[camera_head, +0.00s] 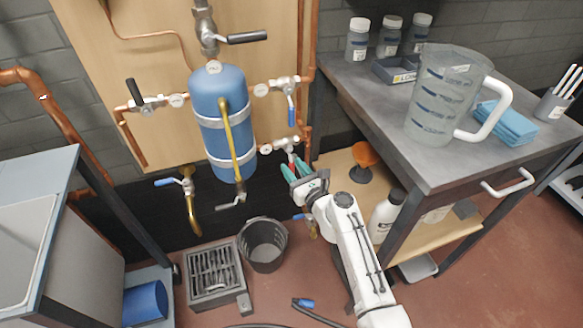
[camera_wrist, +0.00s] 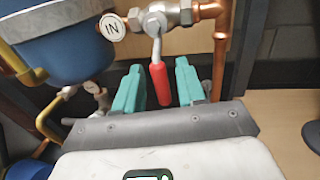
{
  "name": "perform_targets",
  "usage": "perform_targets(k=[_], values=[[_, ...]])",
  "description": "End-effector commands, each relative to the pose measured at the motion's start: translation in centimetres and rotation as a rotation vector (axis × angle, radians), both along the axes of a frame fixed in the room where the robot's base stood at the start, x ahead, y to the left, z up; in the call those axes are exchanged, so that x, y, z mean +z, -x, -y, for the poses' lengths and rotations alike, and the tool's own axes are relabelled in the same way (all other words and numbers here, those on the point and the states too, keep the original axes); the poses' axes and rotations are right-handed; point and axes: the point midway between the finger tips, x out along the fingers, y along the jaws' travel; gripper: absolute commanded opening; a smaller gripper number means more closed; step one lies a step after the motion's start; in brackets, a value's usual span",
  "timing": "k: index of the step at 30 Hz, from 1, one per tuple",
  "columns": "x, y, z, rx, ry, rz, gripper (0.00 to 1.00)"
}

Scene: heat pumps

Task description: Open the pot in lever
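The blue pot (camera_head: 222,125) is mounted on the wooden panel, with copper pipes and valves around it. The IN lever has a red handle (camera_wrist: 160,84) hanging down from a brass-and-steel valve (camera_wrist: 165,15) beside a round IN tag (camera_wrist: 112,27) in the wrist view. My gripper (camera_wrist: 158,88) has its two green fingers apart, one on each side of the red handle. A gap shows on both sides, so it is not clamped. In the head view my gripper (camera_head: 297,172) is at the valve to the lower right of the pot, and partly hides the handle.
A grey workbench (camera_head: 420,130) on the right holds a clear jug (camera_head: 445,95), several bottles and blue cloths. A black bucket (camera_head: 263,245) and a grated drain box (camera_head: 215,272) stand on the floor below the pot. A vertical copper pipe (camera_wrist: 222,50) runs close to the right of the handle.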

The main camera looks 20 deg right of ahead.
Motion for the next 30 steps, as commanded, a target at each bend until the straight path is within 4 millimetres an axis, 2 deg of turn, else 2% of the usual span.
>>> perform_targets(k=[6, 15, 27, 30], values=[[-0.1, -1.5, -0.3, 0.000, 0.001, 0.000, 0.40], [0.0, -1.7, -0.3, 0.000, 0.002, -0.001, 0.39], [0.0, -1.6, -0.3, 0.000, 0.002, -0.001, 0.00], [0.0, -1.6, -0.3, 0.000, 0.002, -0.001, 0.00]])
